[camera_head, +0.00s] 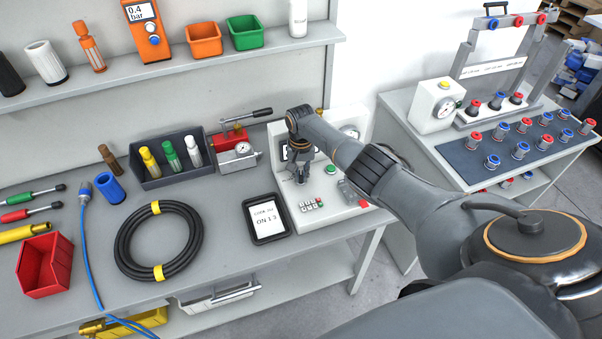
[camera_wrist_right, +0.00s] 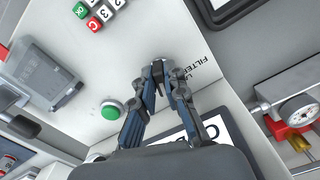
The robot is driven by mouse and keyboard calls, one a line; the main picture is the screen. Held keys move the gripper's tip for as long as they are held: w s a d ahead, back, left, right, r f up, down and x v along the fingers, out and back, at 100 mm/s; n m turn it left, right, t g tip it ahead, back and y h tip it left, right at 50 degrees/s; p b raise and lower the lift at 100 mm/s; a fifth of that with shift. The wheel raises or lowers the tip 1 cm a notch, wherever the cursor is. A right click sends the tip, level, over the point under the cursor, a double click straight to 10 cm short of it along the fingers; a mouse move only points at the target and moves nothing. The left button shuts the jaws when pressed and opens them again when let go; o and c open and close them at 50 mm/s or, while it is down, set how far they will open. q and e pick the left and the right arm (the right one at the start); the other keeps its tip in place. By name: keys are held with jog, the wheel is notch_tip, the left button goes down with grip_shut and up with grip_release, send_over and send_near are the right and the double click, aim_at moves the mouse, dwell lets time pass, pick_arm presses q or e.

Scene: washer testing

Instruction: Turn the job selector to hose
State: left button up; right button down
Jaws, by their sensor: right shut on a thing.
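The white test unit (camera_head: 306,214) stands on the bench, with a sloped control panel that also fills the middle of the right wrist view (camera_wrist_right: 90,65). My right gripper (camera_head: 299,180) reaches down onto the upper left of this panel. In the right wrist view its fingertips (camera_wrist_right: 158,62) are closed together on the job selector, which is mostly hidden between the fingers. The printed word FILTER (camera_wrist_right: 201,74) shows beside the fingertips, with another label partly covered. I cannot read a hose label or the selector's pointing direction. My left gripper is not in view.
A green button (camera_head: 331,169) and a keypad (camera_head: 312,205) sit on the panel near my gripper. A tablet (camera_head: 268,218) lies left of the unit, and a coiled black hose (camera_head: 126,262) lies further left. A gauge with a red block (camera_head: 233,138) stands behind.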

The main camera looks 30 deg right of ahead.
aim_at(301, 175)
dwell(0.4)
jog(key=c, duration=1.4)
grip_release()
jog(key=shift+r, duration=0.1)
notch_tip(301, 175, up, 12)
jog(key=shift+f, duration=0.1)
